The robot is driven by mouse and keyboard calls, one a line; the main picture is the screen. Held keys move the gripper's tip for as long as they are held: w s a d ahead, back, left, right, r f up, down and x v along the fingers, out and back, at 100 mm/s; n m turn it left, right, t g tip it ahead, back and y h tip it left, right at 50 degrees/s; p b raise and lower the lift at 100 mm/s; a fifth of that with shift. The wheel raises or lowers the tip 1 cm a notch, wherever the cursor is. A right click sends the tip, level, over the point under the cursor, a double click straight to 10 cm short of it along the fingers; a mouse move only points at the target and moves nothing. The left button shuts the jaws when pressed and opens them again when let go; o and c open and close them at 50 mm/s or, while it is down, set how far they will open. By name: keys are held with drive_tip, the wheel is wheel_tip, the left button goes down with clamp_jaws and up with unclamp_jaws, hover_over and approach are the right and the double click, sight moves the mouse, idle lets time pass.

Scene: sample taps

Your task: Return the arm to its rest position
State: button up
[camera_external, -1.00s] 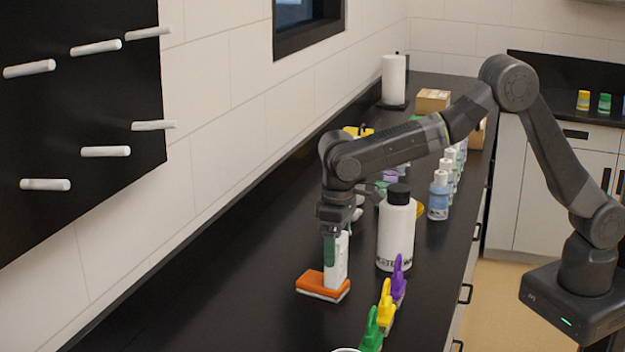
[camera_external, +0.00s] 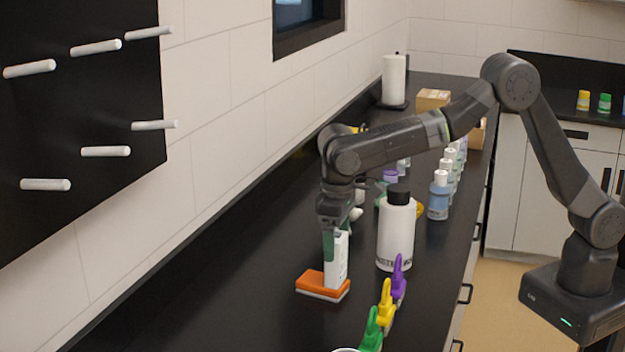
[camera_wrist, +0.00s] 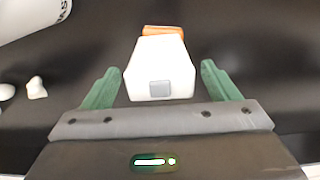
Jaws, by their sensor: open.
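My gripper (camera_external: 333,243) is open over the counter, with its green fingers pointing down. In the wrist view my gripper (camera_wrist: 160,85) has one finger on each side of a white upright handle (camera_wrist: 160,70), with a gap on both sides. The handle (camera_external: 339,262) stands on an orange and white sponge-like base (camera_external: 322,284) that rests on the counter. My arm reaches out over the counter from its base at the right.
A white bottle with a black cap (camera_external: 396,235) stands just right of the handle. Purple (camera_external: 399,278), yellow (camera_external: 385,302) and green (camera_external: 372,328) clip-like things stand nearer the front. Several small bottles line the right edge. A black board with white pegs (camera_external: 96,47) hangs at left.

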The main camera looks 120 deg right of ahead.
sight(337, 256)
wheel_tip(337, 256, up, 8)
drive_tip(key=shift+b, duration=0.35)
wheel_tip(337, 256, down, 12)
drive_tip(key=shift+f+p, duration=0.25)
drive_tip(key=shift+p, duration=0.5)
wheel_tip(337, 256, up, 10)
drive_tip(key=shift+w+r+b, duration=0.1)
drive_tip(key=shift+r+b, duration=0.1)
drive_tip(key=shift+b, duration=0.7)
drive_tip(key=s+d+f+n+b, duration=0.15)
drive_tip(key=s+d, duration=0.25)
drive_tip(key=d, duration=0.4)
drive_tip(key=s+d+f, duration=0.2)
drive_tip(key=s+d, duration=0.3)
drive_tip(key=d, duration=0.3)
drive_tip(key=f, duration=0.6)
drive_tip(key=f+p, duration=0.1)
drive_tip(key=f, duration=0.2)
drive_tip(key=shift+s+d, duration=0.15)
drive_tip(key=shift+s, duration=0.1)
drive_tip(key=shift+w, duration=0.15)
drive_tip(key=shift+w+d+r+b, duration=0.1)
drive_tip(key=shift+r+b, duration=0.5)
drive_tip(key=shift+r, duration=1.65)
